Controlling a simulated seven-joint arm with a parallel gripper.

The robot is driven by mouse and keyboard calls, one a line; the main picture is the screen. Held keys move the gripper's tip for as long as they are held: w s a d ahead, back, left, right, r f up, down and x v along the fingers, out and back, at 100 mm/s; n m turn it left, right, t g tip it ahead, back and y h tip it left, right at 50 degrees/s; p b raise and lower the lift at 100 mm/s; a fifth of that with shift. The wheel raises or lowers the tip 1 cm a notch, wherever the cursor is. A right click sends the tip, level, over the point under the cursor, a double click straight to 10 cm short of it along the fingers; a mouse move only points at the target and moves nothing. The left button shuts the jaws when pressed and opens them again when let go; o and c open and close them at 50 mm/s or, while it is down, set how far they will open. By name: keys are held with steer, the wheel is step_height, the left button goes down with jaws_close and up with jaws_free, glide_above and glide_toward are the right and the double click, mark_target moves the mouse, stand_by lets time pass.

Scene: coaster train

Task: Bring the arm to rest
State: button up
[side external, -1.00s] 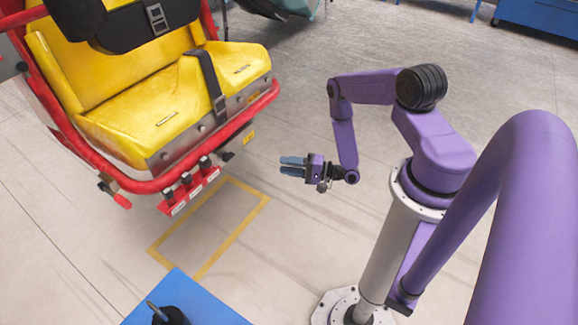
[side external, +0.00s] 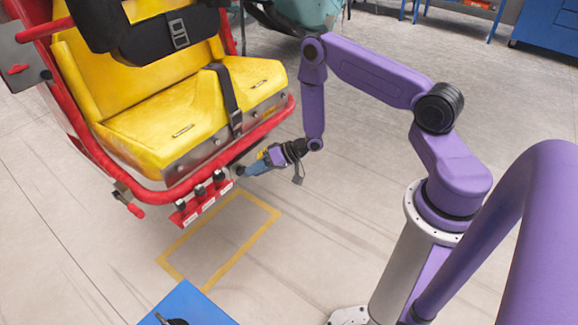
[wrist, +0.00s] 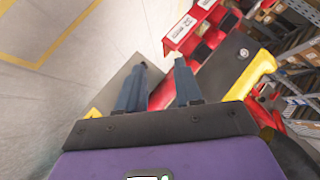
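My gripper (side external: 246,170) is at the front lower edge of the red and yellow coaster car (side external: 165,185), just right of its red labelled switch block (side external: 200,203). Its blue-grey fingers point left towards the car. In the wrist view my gripper (wrist: 160,75) has its two fingers apart, with nothing seen held between them. The red switch block (wrist: 188,28) with black knobs shows beyond the fingertips there. Whether a finger touches the car cannot be told. My arm reaches out bent from its column.
A yellow rectangle (side external: 166,262) is marked on the floor below the gripper. A blue surface (side external: 190,303) with a dark object is at the bottom. The floor between car and column is clear. Shelving (wrist: 300,75) shows right in the wrist view.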

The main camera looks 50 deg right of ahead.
steer(key=s+a+r+n+g+h, duration=0.2)
steer(key=s+a+r+n, duration=0.3)
steer(key=r, duration=0.4)
steer(key=s+a+r+n+g+h, duration=0.2)
steer(key=s+a+r+n, duration=0.15)
steer(key=a+r, duration=0.5)
steer(key=s+d+r+n+g+h, duration=0.1)
steer(key=s+d+r+n, duration=0.1)
steer(key=s, duration=0.6)
steer(key=s+d+r+n+g+h, duration=0.1)
steer(key=s+d+r+n+g, duration=0.1)
steer(key=s+r, duration=0.3)
steer(key=s+d+r+n+g+h, duration=0.1)
steer(key=s+d+r+n, duration=0.1)
steer(key=s, duration=1)
step_height(320, 180, up, 2)
steer(key=shift+s+d+r+n+g, duration=0.25)
steer(key=shift+s+d+n+g, duration=0.15)
steer(key=shift+d, duration=0.15)
